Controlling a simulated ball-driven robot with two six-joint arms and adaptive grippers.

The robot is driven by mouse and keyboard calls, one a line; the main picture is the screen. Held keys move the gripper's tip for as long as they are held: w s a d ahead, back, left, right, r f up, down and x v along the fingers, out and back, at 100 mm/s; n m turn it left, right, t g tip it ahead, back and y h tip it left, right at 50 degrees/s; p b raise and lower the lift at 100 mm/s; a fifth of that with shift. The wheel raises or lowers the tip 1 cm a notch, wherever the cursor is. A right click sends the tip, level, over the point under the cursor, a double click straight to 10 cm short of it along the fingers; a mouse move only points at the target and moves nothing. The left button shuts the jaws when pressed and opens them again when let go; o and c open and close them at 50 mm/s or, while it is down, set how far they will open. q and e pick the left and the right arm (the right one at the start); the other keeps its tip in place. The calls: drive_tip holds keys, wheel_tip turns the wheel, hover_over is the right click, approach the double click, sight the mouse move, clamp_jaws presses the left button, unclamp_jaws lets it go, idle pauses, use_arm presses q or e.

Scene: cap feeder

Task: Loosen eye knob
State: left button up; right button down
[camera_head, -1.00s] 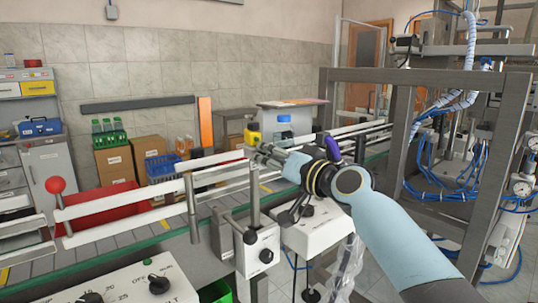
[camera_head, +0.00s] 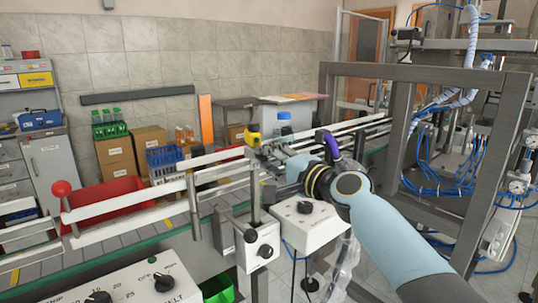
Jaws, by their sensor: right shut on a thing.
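The yellow and black eye sensor (camera_head: 253,136) is mounted by the conveyor rails near the middle of the view. My right arm comes in from the lower right, and my right gripper (camera_head: 263,154) is at the bracket just below and right of the sensor. Its fingers are shut on the eye knob, which is small and mostly hidden by them. My left gripper is not in view.
White guide rails (camera_head: 125,222) run along the conveyor, with a red ball knob (camera_head: 61,188) at left. A clear, blue-capped container (camera_head: 284,127) stands behind the sensor. White control boxes (camera_head: 307,222) sit in front, and a grey metal frame (camera_head: 430,73) stands at right.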

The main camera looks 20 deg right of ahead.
drive_tip(key=shift+m, duration=0.8)
drive_tip(key=shift+p, duration=0.3)
drive_tip(key=c, duration=1.1)
unclamp_jaws()
drive_tip(key=v, duration=1.2)
